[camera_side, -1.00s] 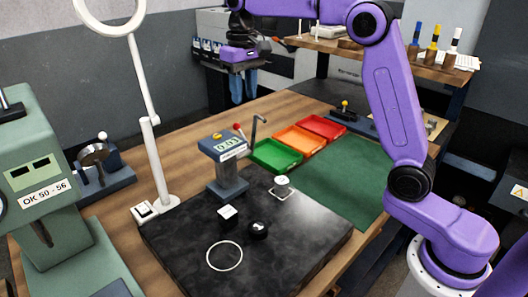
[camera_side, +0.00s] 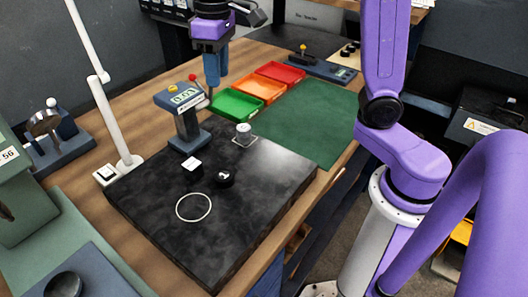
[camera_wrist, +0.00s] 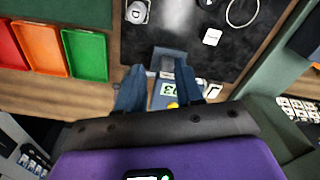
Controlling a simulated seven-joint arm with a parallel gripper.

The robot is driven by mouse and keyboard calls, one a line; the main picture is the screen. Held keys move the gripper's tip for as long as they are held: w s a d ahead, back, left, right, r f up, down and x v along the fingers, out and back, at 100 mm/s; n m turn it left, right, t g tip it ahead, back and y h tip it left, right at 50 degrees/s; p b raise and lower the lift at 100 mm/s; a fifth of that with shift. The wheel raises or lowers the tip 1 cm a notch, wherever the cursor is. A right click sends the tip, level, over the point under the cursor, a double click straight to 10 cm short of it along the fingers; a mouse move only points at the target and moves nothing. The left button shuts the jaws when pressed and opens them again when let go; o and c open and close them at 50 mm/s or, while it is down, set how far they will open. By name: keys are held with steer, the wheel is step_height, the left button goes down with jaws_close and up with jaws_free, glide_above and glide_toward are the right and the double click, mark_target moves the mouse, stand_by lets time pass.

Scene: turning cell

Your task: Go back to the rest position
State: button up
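My gripper (camera_side: 212,84) points down above the back of the bench, just behind and right of the dial stand (camera_side: 185,125) in the side view. In the wrist view its two blue fingers (camera_wrist: 158,78) stand apart with nothing held between them. The stand's display (camera_wrist: 168,90) shows beyond the gap. A small pale round part (camera_side: 243,128) sits on a marked square of the black plate (camera_side: 250,215). A white-topped cube (camera_side: 191,166), a black round part (camera_side: 225,178) and a white ring (camera_side: 194,207) are also on the plate.
Green (camera_side: 238,106), orange (camera_side: 259,87) and red (camera_side: 281,73) trays line the bench beside a green mat (camera_side: 312,122). A lamp post (camera_side: 110,115) stands left of the plate. A green machine (camera_side: 22,200) is at the left edge.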

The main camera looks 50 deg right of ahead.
steer(key=s+d+f+n, duration=0.2)
steer(key=s+f, duration=0.1)
steer(key=s, duration=0.5)
steer(key=s+d+f+n, duration=0.2)
steer(key=s+f+n, duration=0.1)
steer(key=s, duration=0.5)
steer(key=s+d+f+n, duration=0.2)
steer(key=s+f+n, duration=0.1)
steer(key=s, duration=0.6)
steer(key=shift+d+f, duration=0.15)
steer(key=shift+f, duration=0.7)
